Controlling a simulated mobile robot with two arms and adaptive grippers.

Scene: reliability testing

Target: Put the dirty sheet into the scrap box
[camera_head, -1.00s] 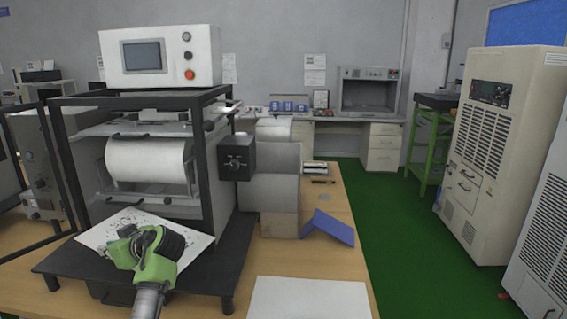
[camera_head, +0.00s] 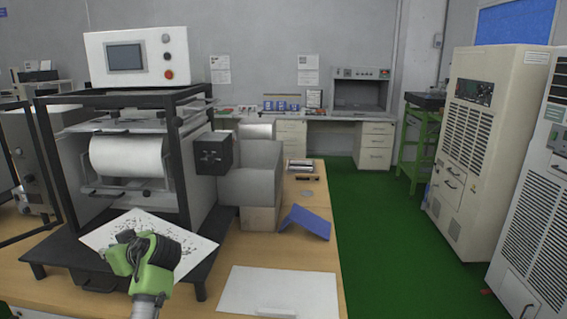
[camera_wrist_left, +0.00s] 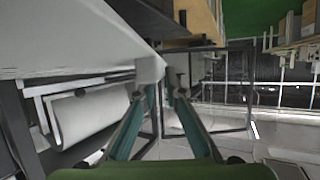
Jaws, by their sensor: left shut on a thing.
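The dirty sheet (camera_head: 196,241) is white with dark specks. In the head view it is held up tilted in front of the machine, over the black stand. My left gripper (camera_head: 128,254) is shut on its near left part and covers some of it. In the left wrist view the sheet (camera_wrist_left: 62,38) fills the upper left as a pale surface, with the gripper's fingertips (camera_wrist_left: 164,72) close together at its edge. I cannot make out for sure which thing is the scrap box. My right gripper is not in view.
The machine (camera_head: 128,155) with its white roll stands on the wooden table (camera_head: 260,248). A white flat panel (camera_head: 278,287) lies at the front, and a blue folded piece (camera_head: 307,221) and grey boxes (camera_head: 258,170) stand behind it. Green floor (camera_head: 375,230) is clear between table and cabinets (camera_head: 480,150).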

